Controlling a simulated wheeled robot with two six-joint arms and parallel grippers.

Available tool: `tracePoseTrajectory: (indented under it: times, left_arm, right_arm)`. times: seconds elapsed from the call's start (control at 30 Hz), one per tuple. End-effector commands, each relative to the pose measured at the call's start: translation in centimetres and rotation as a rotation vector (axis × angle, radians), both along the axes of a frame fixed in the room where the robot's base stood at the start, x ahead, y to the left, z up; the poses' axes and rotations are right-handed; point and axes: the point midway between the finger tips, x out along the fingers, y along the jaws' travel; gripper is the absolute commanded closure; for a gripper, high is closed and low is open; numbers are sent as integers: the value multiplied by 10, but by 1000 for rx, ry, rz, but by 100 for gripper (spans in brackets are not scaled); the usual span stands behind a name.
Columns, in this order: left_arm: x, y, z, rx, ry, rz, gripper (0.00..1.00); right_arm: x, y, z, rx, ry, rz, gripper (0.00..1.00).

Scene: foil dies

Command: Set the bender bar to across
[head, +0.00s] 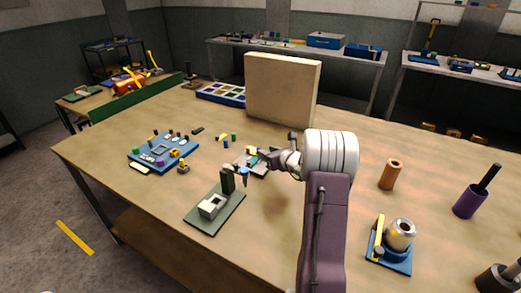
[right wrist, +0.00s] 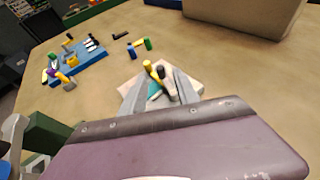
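What looks like the bender is a small pale plate (right wrist: 192,84) with a teal part, a yellow-ended bar (right wrist: 149,67) and a dark, light-tipped piece (right wrist: 161,73) on it. In the head view it lies near the middle of the table, with its yellow part (head: 251,150) showing and the rest partly hidden by my right gripper (head: 264,158). In the right wrist view my right gripper (right wrist: 158,82) has its two fingers apart, one on each side of the bar. I cannot tell whether either finger touches it. My left gripper is out of view.
A green-based fixture (head: 229,212) with a grey block and dark post stands nearer the front. A blue board (head: 140,153) with small parts lies left. A tall beige block (head: 282,90) stands behind. A blue-based fixture (head: 398,262), brown cylinder (head: 390,174) and purple cup (head: 468,201) stand right.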

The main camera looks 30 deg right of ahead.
Motion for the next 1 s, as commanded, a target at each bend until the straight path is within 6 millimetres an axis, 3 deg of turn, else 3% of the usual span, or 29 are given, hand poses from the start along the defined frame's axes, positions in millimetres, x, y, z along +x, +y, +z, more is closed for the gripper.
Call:
tracePoseTrajectory:
  times: [0.1,0.3,0.63,0.77,1.0]
  left_arm:
    - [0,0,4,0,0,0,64]
    - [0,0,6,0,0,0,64]
    - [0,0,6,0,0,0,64]
    - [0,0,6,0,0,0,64]
    - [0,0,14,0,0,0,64]
  right_arm:
    - [25,-1,-10,1,0,3,63]
    - [52,-4,-21,1,0,1,63]
    - [58,-5,-24,1,-1,1,63]
    - [58,-5,-24,1,-1,1,99]
    - [58,-5,-20,0,-3,26,100]
